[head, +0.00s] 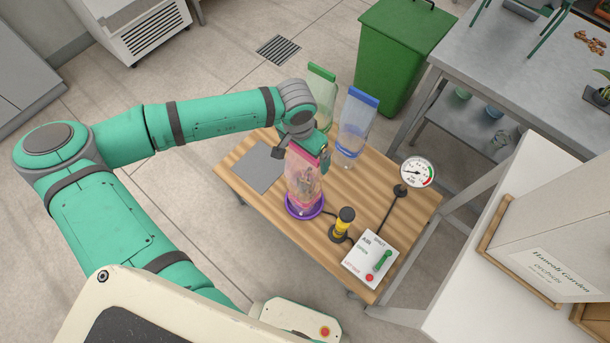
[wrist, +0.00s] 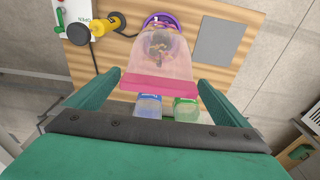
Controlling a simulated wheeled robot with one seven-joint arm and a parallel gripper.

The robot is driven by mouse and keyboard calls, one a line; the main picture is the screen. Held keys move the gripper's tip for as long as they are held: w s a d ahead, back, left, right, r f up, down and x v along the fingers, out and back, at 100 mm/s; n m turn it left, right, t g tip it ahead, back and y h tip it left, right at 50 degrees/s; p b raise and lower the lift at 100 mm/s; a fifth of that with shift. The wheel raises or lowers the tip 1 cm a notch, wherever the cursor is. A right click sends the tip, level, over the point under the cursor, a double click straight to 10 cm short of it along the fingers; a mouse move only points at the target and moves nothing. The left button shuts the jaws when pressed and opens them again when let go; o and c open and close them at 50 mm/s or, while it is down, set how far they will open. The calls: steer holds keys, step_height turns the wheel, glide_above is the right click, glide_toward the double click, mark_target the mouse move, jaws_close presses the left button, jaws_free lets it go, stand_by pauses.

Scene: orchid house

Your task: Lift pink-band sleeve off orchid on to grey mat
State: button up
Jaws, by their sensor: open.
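The clear sleeve with a pink band (head: 304,178) stands upright over the orchid, its foot in a purple ring (head: 304,212). In the wrist view the sleeve's pink band (wrist: 172,84) lies between my two fingers, with a gap on each side. The orchid (wrist: 160,42) shows blurred through the clear wall. My gripper (head: 303,148) is open at the top of the sleeve, partly hidden by the band; in the wrist view my gripper (wrist: 160,88) spans wider than the band. The grey mat (head: 256,166) lies bare on the wooden table, left of the sleeve; it also shows in the wrist view (wrist: 215,42).
A blue-band sleeve (head: 355,125) and a green-band sleeve (head: 321,92) stand close behind. A yellow-black device (head: 344,220), a control box (head: 370,260) and a dial gauge (head: 417,172) occupy the table's right side. A green bin (head: 398,55) stands beyond.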

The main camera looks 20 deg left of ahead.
steer(key=shift+c, duration=0.3)
steer(key=c, duration=1.2)
steer(key=shift+o, duration=0.2)
steer(key=shift+r, duration=0.15)
step_height(320, 180, up, 23)
steer(key=shift+r, duration=0.15)
steer(key=shift+r, duration=1.8)
steer(key=shift+c, duration=0.2)
